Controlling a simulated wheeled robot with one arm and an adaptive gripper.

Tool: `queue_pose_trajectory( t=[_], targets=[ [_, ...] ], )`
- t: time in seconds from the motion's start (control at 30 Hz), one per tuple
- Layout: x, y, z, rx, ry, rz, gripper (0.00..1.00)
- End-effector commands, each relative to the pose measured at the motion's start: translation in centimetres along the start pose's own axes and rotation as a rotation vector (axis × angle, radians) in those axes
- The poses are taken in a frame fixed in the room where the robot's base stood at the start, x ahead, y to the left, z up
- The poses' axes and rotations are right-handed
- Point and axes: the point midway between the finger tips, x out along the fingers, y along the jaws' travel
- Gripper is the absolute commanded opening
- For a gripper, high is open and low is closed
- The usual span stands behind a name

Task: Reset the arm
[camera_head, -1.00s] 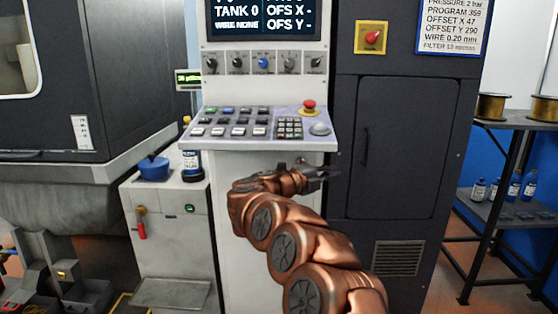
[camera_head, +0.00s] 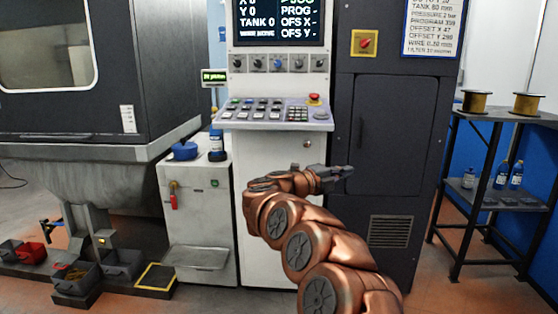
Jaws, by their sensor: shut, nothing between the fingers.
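My gripper (camera_head: 343,172) is at the end of my copper-coloured arm, which reaches up from the lower right and folds over to the right. The gripper is shut and empty, pointing right. In the picture it lies below the keypad panel of the control console (camera_head: 275,115) and in front of the lower left of the dark cabinet (camera_head: 395,140). It appears to touch nothing.
A grey unit (camera_head: 200,230) with a blue pot (camera_head: 185,151) and a blue bottle (camera_head: 216,145) stands left of the console. A large machine (camera_head: 70,90) fills the far left, with bins (camera_head: 122,265) below. A black shelf rack (camera_head: 503,115) holds spools and bottles at right.

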Motion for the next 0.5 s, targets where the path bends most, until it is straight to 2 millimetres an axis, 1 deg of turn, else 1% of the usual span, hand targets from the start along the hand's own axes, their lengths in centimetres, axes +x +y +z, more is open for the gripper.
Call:
queue_pose_trajectory(
  t=[0.03,0.17,0.27,0.5],
  targets=[
    [0.1,-0.5,0.3,0.000,-0.023,-0.004,0.00],
    [-0.1,-1.3,1.8,-0.009,-0.096,-0.011,0.00],
    [-0.5,-2.1,2.9,-0.019,-0.159,-0.020,0.00],
    [-1.7,-4.7,6.1,-0.050,-0.357,-0.049,0.00]
  ],
)
